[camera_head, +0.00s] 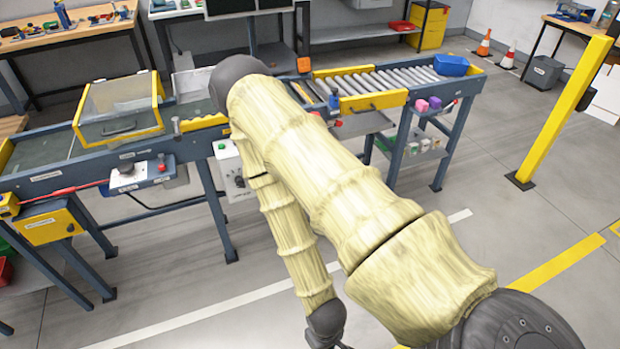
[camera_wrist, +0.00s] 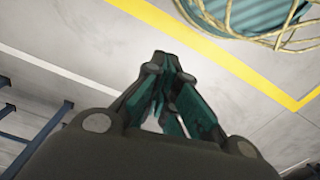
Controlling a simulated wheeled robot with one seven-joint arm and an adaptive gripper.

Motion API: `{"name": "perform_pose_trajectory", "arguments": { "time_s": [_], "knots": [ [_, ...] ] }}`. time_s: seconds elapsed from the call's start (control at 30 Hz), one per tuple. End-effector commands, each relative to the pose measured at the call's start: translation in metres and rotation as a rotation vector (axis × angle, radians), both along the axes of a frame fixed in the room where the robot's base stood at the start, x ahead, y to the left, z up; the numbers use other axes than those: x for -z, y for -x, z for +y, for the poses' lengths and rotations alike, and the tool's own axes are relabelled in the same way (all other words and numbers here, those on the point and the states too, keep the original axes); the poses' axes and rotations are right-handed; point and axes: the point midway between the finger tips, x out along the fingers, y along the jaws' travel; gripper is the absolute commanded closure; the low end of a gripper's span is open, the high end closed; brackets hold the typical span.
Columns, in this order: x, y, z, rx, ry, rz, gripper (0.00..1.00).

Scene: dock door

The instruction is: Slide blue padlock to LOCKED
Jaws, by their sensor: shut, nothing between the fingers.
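My gripper (camera_wrist: 163,65) shows in the wrist view with its dark and teal fingers closed together and nothing between them. It hangs over bare grey floor, away from the workbench. In the head view its end is cut off at the bottom edge. A small blue piece (camera_head: 335,101) stands on the conveyor bench just right of my arm; it may be the blue padlock, but it is too small to be sure. No LOCKED marking can be read. My arm crosses the middle of the head view and hides part of the bench.
The conveyor bench (camera_head: 46,176) runs across, with a yellow-framed clear cover (camera_head: 118,108), rollers (camera_head: 385,80) and a blue bin (camera_head: 452,65). A yellow post (camera_head: 565,110) stands at right. A coiled teal and yellow object (camera_wrist: 262,12) shows in the wrist view. The front floor is clear.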

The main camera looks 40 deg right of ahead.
Motion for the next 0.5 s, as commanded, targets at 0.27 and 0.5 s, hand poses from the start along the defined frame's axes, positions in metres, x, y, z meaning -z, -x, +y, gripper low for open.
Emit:
{"name": "perform_pose_trajectory", "arguments": {
  "time_s": [0.27, 0.5],
  "knots": [
    [0.008, -0.011, -0.002, -0.018, 0.004, -0.027, 1.00],
    [0.046, -0.092, -0.018, -0.175, 0.063, -0.231, 1.00]
  ]
}}
